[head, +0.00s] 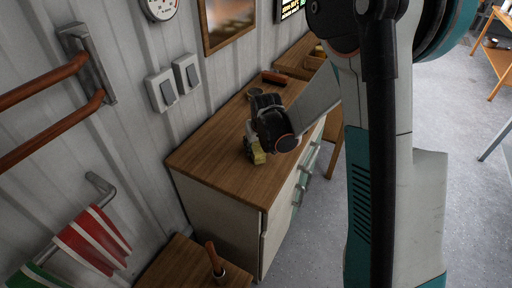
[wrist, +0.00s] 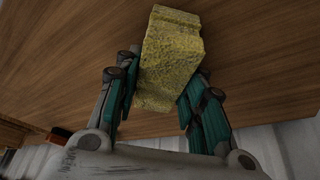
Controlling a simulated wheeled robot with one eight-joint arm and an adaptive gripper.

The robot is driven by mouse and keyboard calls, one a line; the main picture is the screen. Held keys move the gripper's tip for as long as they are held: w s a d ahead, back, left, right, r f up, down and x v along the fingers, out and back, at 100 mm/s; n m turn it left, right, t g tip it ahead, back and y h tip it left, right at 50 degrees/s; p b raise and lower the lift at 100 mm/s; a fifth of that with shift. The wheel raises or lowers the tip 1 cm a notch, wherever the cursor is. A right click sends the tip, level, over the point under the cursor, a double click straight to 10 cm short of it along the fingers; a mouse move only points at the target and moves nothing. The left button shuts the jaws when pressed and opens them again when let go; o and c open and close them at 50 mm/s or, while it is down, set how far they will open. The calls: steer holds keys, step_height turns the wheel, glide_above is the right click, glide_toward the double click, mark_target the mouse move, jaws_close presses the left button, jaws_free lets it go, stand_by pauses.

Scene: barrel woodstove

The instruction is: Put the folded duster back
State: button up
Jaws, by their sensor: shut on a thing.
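The folded duster (wrist: 170,60) is a yellow, rough-textured block in the wrist view. My gripper (wrist: 157,85) is shut on it, with one finger on each side. In the head view, the duster (head: 258,156) shows as a small yellow piece below my gripper (head: 257,146), over the wooden top of the cabinet (head: 208,157). I cannot tell whether the duster touches the cabinet top. My arm hides part of the cabinet's right side.
A dark brush-like object (head: 273,78) with a reddish part and a round ring-like item (head: 254,92) lie farther back on the cabinet top. A lower wooden surface (head: 172,268) with a wooden-handled tool (head: 213,258) is in front. Towels (head: 92,240) hang at left. The cabinet's front left top is clear.

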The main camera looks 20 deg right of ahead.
steer(key=o, duration=0.9)
steer(key=s+r+t+p, duration=0.1)
steer(key=s+r+p, duration=0.1)
steer(key=s+r, duration=0.75)
steer(key=s+r+p, duration=0.2)
steer(key=s+r, duration=0.5)
steer(key=r, duration=0.5)
steer(key=shift+t, duration=0.8)
steer(key=shift+s+r, duration=0.35)
steer(key=shift+s, duration=1.65)
steer(key=shift+s+r, duration=0.35)
steer(key=shift+s, duration=1.6)
steer(key=shift+s+r, duration=0.35)
steer(key=shift+s, duration=1.65)
